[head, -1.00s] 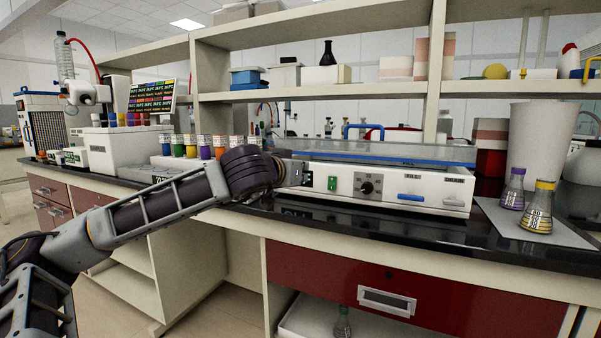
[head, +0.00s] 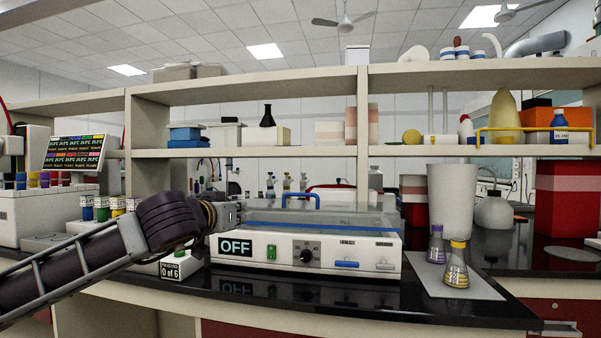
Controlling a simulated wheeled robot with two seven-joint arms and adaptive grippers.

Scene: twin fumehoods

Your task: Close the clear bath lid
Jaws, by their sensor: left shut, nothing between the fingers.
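The white bath (head: 325,256) stands on the black bench, with an OFF display, a green switch and a dark knob on its front. Its clear lid (head: 325,219) shows as a thin, see-through, blue-edged panel over the bath top. A blue handle (head: 300,195) stands up behind the panel. I cannot tell the lid's exact angle. My left gripper (head: 232,216) is shut and empty at the bath's upper left corner, by the lid's left end. Contact with the lid cannot be made out. My right gripper is not in view.
A small box reading 0 of 6 (head: 178,270) sits left of the bath, under my left arm. Two flasks (head: 455,266) stand on a pale mat to the right, before a white bin (head: 452,200). Shelves run behind. The bench front edge is clear.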

